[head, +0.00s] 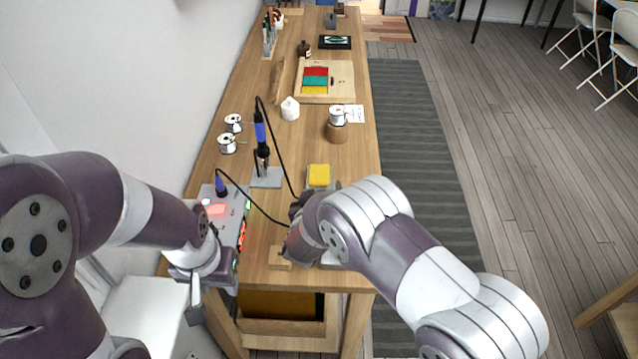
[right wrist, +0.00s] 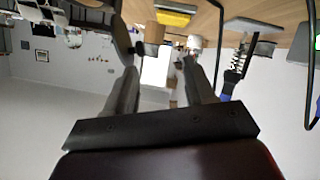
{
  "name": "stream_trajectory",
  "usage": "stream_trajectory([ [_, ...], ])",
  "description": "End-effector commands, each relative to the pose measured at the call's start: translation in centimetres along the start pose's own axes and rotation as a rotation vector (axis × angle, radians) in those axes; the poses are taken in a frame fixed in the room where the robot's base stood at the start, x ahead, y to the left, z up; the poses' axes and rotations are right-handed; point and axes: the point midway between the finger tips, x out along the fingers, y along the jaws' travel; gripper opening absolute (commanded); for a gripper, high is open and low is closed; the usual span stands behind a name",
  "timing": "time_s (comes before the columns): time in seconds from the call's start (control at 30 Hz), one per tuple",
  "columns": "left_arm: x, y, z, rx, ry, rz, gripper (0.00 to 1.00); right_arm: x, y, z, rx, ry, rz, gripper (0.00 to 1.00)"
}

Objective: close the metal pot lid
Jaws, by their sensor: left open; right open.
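I cannot pick out the metal pot clearly in the head view; my right arm covers the table's near right part. In the right wrist view, a dark grey rounded piece (right wrist: 121,38) stands close by the tip of one finger; it may be the raised lid, but I cannot tell. My right gripper (right wrist: 159,68) is open there, with nothing visibly held between its fingers. In the head view its fingers are hidden behind my right wrist. My left gripper (head: 213,296) is open and empty, low beside the table's left near corner.
A soldering station (head: 228,222) with a red display sits at the left edge, its iron (head: 261,142) upright in a stand behind. A yellow sponge (head: 319,175) lies ahead of my right arm. Solder spools (head: 227,144) and a wooden cylinder (head: 337,132) stand farther back. A small wooden block (head: 279,259) is near the front.

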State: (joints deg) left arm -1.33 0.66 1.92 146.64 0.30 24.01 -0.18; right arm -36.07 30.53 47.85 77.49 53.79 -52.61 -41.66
Motion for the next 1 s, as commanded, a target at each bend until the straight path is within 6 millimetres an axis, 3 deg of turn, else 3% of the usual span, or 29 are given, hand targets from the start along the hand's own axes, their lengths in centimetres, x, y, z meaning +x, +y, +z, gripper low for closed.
stream_trajectory([
  [0.03,-0.4,0.0,0.0,0.0,0.0,0.0,0.42,-1.0,0.0,3.2,-0.021,-0.067,-0.008,0.47],
  [0.7,-4.5,0.0,-0.5,0.0,0.0,0.0,0.42,-7.7,0.0,2.0,-0.018,-0.044,-0.004,0.47],
  [1.0,-4.7,0.0,-0.5,0.0,0.0,0.0,0.42,-8.2,-0.1,2.2,-0.017,-0.042,-0.002,0.47],
])
